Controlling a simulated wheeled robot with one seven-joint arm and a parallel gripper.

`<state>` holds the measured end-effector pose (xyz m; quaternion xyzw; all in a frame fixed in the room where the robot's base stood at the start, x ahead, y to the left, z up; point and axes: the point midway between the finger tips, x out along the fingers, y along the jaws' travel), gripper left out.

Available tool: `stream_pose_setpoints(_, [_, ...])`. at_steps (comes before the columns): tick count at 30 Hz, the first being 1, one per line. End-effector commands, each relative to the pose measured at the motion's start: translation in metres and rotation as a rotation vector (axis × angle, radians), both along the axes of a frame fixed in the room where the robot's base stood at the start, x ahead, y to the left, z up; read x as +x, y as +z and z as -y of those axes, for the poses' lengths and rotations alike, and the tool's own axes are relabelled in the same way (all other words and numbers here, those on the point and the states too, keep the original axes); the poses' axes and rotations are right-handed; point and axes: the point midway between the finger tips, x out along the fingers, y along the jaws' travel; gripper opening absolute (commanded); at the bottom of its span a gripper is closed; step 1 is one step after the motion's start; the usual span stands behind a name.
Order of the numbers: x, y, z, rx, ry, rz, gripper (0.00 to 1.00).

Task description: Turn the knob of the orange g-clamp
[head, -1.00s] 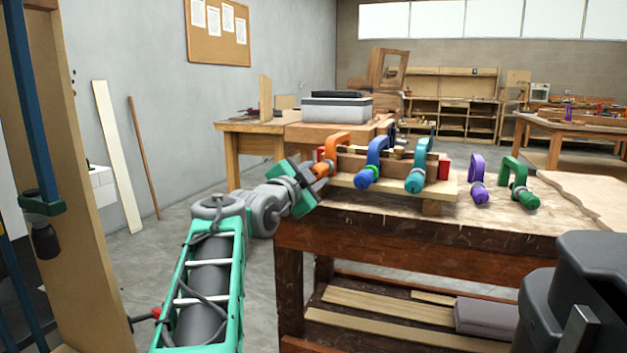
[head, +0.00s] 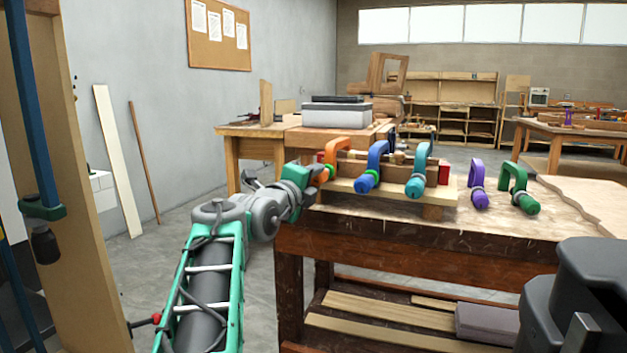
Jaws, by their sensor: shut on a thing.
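The orange g-clamp (head: 335,147) is on the left end of the bent lamination form (head: 400,168), which rests on a wooden board on the workbench. Its knob end faces me, with a small green part (head: 330,170) showing on its screw. My gripper (head: 318,175) is at that knob, coming in from the left, and is shut on it. My gripper's fingers hide most of the knob.
A blue clamp (head: 375,163) and a teal clamp (head: 419,170) stand just right on the same form. A purple clamp (head: 478,182) and a green clamp (head: 517,185) lie farther right on the workbench (head: 400,230). A dark grey bin-like object (head: 590,290) is at lower right.

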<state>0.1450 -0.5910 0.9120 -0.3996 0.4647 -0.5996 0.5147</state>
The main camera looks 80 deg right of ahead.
Motion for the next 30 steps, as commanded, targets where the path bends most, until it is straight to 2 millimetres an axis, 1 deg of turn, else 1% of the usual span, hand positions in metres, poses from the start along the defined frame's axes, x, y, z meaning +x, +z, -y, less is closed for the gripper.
stream_pose_setpoints(1, [-0.0001, 0.0028, 0.0001, -0.012, 0.001, 0.041, 0.0])
stream_pose_setpoints(9, [-0.0004, 0.0036, -0.0001, -0.05, 0.002, 0.292, 0.0])
stream_pose_setpoints(18, [-0.0008, 0.0038, -0.0001, -0.084, 0.002, 0.52, 0.0])
stream_pose_setpoints(24, [-0.0009, 0.0041, -0.0001, -0.098, 0.002, 0.614, 0.0])
stream_pose_setpoints(30, [-0.0011, 0.0042, -0.0001, -0.106, 0.002, 0.658, 0.0])
